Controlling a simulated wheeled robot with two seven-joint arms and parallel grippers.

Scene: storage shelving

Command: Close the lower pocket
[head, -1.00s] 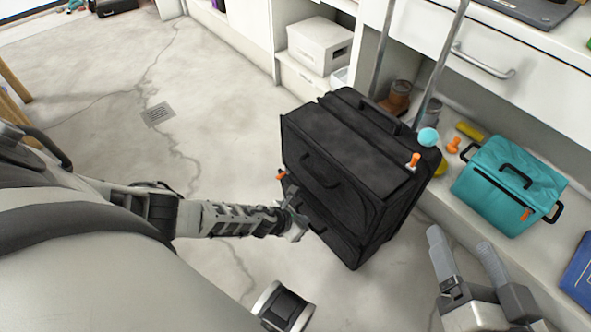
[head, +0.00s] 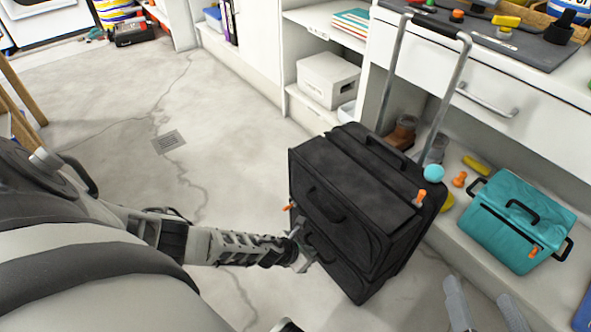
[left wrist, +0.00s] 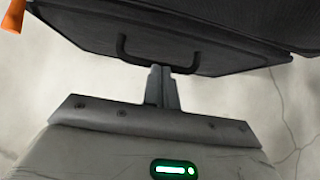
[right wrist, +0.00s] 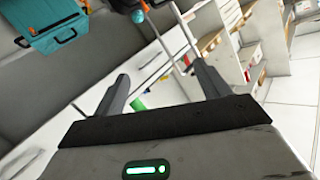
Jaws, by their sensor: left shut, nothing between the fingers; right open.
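A black suitcase (head: 350,180) with a raised metal pull handle stands upright on the floor in the head view. Its lower pocket (head: 330,262) has a black strap handle, which also shows in the left wrist view (left wrist: 158,62). An orange zipper pull (head: 289,207) sits at the case's left edge, and another orange pull (head: 421,196) is on the upper right. My left gripper (head: 303,262) is shut and empty, with its fingertips at the lower pocket's handle; I cannot tell whether they touch. My right gripper (head: 487,310) is open and empty, right of the case.
A teal bag (head: 515,225) stands on the low ledge right of the suitcase, with a teal ball (head: 434,173) and boots (head: 402,133) nearby. White drawers (head: 480,85) rise behind. The concrete floor (head: 215,115) at left is clear.

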